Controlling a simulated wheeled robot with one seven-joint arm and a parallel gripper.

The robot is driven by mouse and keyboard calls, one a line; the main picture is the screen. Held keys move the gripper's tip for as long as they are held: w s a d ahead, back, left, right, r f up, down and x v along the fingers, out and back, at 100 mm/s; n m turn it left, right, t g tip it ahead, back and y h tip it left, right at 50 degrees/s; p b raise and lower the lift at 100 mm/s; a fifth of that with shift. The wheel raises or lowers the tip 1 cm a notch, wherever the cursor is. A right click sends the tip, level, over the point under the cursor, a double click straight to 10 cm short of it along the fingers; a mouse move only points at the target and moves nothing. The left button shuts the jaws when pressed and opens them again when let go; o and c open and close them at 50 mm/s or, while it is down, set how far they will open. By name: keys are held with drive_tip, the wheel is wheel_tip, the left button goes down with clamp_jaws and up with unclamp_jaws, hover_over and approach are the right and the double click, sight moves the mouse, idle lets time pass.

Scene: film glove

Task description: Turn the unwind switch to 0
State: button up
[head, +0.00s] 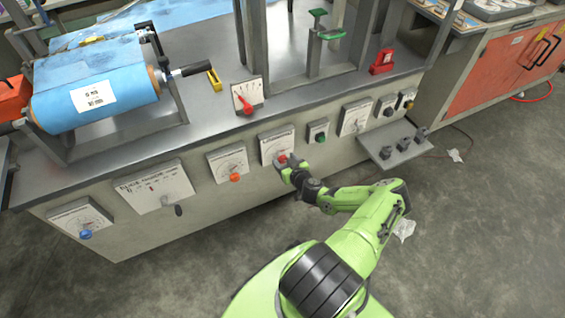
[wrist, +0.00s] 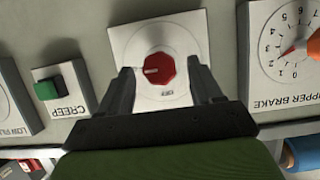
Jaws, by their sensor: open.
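A red faceted knob (wrist: 159,69) sits on a white switch plate (wrist: 125,42), with a pale pointer mark towards the left in the wrist view. Small lettering below the knob is too small to read surely, so I cannot confirm the switch's name. In the head view, the red knob (head: 282,158) and its plate (head: 276,142) are on the bench's front panel. My gripper (head: 291,167) is right at this knob. In the wrist view, my gripper (wrist: 162,80) is open, with one finger on each side of the knob; contact is not clear.
A green CREEP button (wrist: 47,90) and an UPPER BRAKE dial (wrist: 284,50) with an orange knob flank the plate. A small shelf (head: 385,148) juts out to the right. The floor in front is mostly clear.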

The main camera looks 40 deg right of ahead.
drive_tip(key=shift+x, duration=1.2)
drive_tip(key=c, duration=1)
drive_tip(key=shift+o, duration=0.2)
